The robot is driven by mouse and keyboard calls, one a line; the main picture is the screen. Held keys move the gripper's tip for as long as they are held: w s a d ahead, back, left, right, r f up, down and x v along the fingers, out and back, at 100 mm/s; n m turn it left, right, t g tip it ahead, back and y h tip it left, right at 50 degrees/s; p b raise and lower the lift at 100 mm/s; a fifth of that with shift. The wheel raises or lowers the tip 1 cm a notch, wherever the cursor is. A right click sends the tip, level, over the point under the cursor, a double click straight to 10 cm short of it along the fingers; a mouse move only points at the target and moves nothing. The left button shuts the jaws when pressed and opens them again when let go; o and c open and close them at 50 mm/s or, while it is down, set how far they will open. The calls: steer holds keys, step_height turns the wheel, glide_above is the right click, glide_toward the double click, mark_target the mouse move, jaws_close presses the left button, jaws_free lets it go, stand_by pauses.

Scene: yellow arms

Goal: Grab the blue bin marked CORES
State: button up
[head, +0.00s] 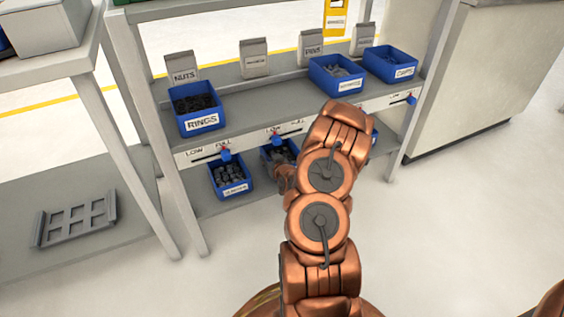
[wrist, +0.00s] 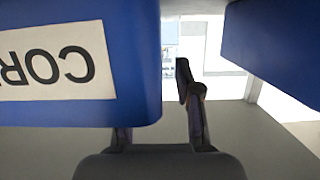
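The blue CORES bin (wrist: 135,85) fills the left of the wrist view, its white label upside down and cut off by the frame edge. My gripper (wrist: 160,133) is open at this bin's corner. One finger passes out of sight behind the bin's wall; the other stands in the gap to its right, apart from the bin. In the head view, a blue bin (head: 268,159) on the lower shelf beside my wrist is probably this one; its label is hidden. My fingertips are hidden in the head view.
Another blue bin (wrist: 275,45) stands right of the gap in the wrist view. In the head view, a filled blue bin (head: 231,189) is left on the lower shelf. The RINGS bin (head: 197,108) and other bins stand on the upper shelf, whose front rail (head: 243,143) is above my wrist.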

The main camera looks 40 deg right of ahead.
steer(key=shift+c, duration=0.3)
jaws_close()
stand_by(0.5)
